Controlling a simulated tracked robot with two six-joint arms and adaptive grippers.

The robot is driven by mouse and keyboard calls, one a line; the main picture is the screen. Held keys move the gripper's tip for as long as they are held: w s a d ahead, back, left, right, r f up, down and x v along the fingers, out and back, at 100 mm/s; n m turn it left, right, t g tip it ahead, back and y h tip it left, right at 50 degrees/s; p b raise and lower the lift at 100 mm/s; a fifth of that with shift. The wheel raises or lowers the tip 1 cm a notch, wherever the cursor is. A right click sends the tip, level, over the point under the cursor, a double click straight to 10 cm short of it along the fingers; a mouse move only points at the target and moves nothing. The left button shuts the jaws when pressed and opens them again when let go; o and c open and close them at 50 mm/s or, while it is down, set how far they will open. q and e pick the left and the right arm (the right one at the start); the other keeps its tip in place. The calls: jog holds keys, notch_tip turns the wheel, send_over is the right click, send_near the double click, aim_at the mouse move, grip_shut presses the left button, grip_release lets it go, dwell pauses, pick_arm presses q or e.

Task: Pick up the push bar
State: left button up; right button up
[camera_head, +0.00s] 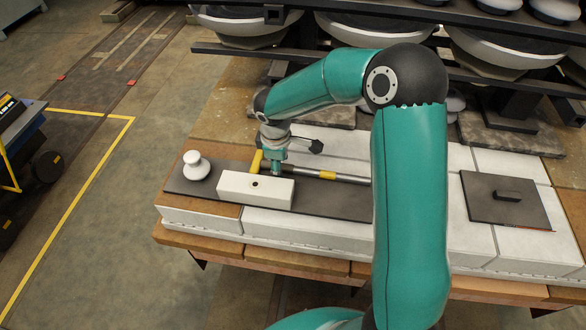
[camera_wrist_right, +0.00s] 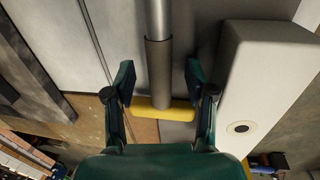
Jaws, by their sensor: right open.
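The push bar (camera_head: 345,178) lies along the dark board on the white bench top, with a yellow crosspiece at its left end and a yellow band along its rod. My right arm hides its right part. My right gripper (camera_head: 277,168) is over the bar near the crosspiece. In the right wrist view, my right gripper (camera_wrist_right: 160,85) is open, with one finger on each side of the bar's grey sleeve (camera_wrist_right: 158,65). Gaps show between sleeve and fingers. The yellow crosspiece (camera_wrist_right: 165,108) lies across, close to the gripper's palm. My left gripper is not in view.
A white block with a hole (camera_head: 240,188) lies close beside the bar, on the near side. A small white insulator (camera_head: 196,168) stands left on the board. A dark plate with a knob (camera_head: 505,205) lies at right. Large insulator stacks (camera_head: 510,45) on dark beams stand behind.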

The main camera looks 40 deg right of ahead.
jog(key=shift+f, duration=0.35)
grip_shut()
jog(key=shift+r, duration=0.1)
jog(key=shift+r, duration=0.15)
notch_tip(320, 180, up, 20)
jog(key=p, duration=0.1)
dwell(0.5)
jog(key=c, duration=0.8)
grip_release()
grip_shut()
